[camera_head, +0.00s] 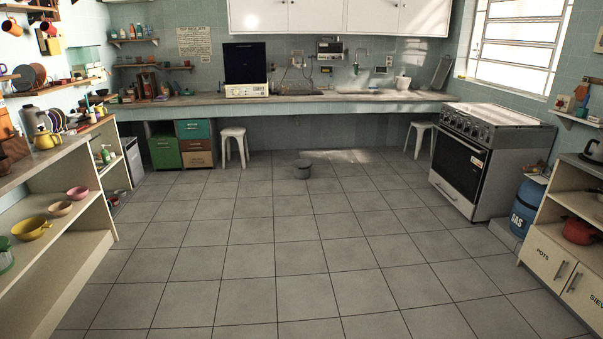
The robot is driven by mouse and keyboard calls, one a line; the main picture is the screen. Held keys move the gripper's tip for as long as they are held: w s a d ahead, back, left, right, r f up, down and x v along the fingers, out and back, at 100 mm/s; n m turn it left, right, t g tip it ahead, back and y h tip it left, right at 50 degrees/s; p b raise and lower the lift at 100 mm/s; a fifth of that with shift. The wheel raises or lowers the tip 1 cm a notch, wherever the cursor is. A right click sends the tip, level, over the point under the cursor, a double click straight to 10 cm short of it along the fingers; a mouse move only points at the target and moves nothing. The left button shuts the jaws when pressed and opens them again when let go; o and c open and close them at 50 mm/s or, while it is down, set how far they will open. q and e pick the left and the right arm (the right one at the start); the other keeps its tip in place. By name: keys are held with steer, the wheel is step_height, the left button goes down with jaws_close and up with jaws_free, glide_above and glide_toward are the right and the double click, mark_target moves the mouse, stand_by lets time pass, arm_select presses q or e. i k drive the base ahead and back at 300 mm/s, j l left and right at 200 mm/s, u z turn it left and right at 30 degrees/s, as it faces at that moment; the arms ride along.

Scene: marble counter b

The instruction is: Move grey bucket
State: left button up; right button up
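Neither of my grippers shows in the head view.
White stools (233,145) stand under the back counter (340,105). A stove (483,158) and blue gas drum (526,206) are at right, with a cabinet (556,262). Open shelves (60,265) line the left.

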mark_target(302, 170)
steer(key=i, duration=6.5)
steer(key=i+z, duration=0.25)
steer(key=i, duration=0.5)
steer(key=i+j+z, duration=0.25)
steer(key=i, duration=0.45)
